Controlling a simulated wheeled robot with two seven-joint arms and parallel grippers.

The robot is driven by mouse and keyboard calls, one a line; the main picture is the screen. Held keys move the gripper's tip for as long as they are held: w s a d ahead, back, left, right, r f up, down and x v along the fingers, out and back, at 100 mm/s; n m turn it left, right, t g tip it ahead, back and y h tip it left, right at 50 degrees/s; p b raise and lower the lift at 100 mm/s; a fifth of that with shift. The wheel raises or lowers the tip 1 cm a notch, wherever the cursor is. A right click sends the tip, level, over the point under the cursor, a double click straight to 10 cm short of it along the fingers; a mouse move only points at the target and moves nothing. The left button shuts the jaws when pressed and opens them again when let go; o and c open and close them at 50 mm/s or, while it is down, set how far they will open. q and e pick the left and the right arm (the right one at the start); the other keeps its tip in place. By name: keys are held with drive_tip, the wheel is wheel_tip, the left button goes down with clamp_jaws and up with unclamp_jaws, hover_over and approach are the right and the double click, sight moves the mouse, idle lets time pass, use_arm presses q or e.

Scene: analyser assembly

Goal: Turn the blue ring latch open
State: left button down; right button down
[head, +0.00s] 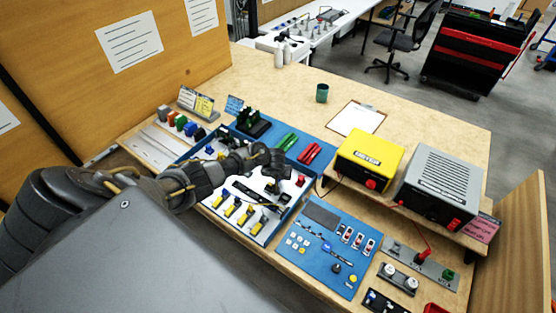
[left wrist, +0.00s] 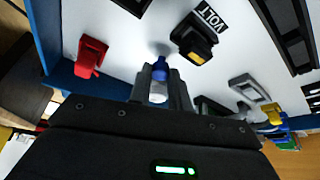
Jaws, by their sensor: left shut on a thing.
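The blue ring latch (left wrist: 160,70) shows in the left wrist view, between the fingertips of my left gripper (left wrist: 161,84), with a whitish part just below it. The fingers are shut on it over the white panel (left wrist: 130,40). In the head view my left gripper (head: 273,170) is over the blue-edged tray (head: 262,238), and it hides the latch there. How far the ring is turned cannot be told. My right gripper is in neither view.
In the left wrist view a red part (left wrist: 90,55) stands to the left and a black part labelled VOLT (left wrist: 195,40) stands close by. The yellow box (head: 370,157) and grey box (head: 440,183) stand to the right. A clipboard (head: 357,118) lies behind.

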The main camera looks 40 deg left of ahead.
use_arm(q)
drive_tip(key=c, duration=1.3)
unclamp_jaws()
drive_tip(key=shift+w, duration=0.1)
drive_tip(key=p+v, duration=0.3)
drive_tip(key=v, duration=0.8)
drive_tip(key=shift+f, duration=0.1)
drive_tip(key=shift+d, duration=0.1)
